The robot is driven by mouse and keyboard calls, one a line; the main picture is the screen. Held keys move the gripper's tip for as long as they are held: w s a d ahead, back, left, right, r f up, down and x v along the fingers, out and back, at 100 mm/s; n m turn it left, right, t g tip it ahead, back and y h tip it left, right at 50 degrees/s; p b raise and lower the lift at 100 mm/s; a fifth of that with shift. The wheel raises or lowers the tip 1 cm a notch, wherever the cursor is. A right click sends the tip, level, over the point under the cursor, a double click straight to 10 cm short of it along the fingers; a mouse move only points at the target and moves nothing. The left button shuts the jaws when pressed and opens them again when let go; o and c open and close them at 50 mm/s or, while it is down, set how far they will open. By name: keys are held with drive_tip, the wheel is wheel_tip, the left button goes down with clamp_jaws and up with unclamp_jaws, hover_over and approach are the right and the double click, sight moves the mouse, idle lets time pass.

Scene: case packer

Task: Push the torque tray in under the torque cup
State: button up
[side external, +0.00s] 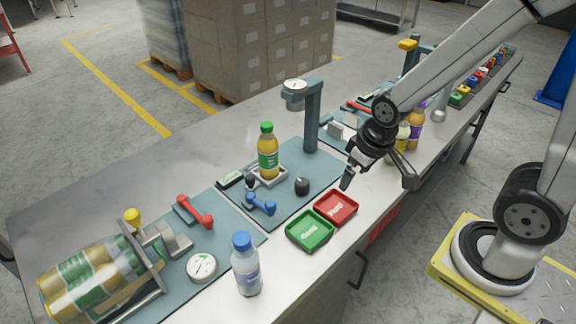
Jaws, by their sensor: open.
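The torque tray (282,176) is a small pale grey tray on the blue-grey mat. An orange-juice bottle with a green cap (268,152) stands upright in it. The torque cup (294,102) hangs from the overhanging arm of a dark teal stand (312,122), below a round dial. In the picture, the cap is lower and left of the cup, apart from it. My gripper (379,182) is open and empty, its fingers spread, to the right of the tray and stand, above the table's front side. It is not touching the tray.
A black knob (302,186) and a blue handle (260,204) lie near the tray. Red (336,207) and green (309,230) dishes sit at the front edge. A blue-capped water bottle (246,266) stands front left. More bottles (415,128) stand behind my gripper.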

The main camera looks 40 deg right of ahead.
drive_tip(key=c, duration=0.3)
wheel_tip(320, 180, up, 5)
drive_tip(key=n+g, duration=0.3)
drive_tip(key=n, duration=1)
hover_over(250, 177)
drive_tip(key=f, duration=1)
drive_tip(key=shift+w+d, duration=0.1)
drive_tip(key=shift+w, duration=0.2)
drive_tip(key=shift+s+f, duration=0.2)
drive_tip(key=shift+f, duration=3.7)
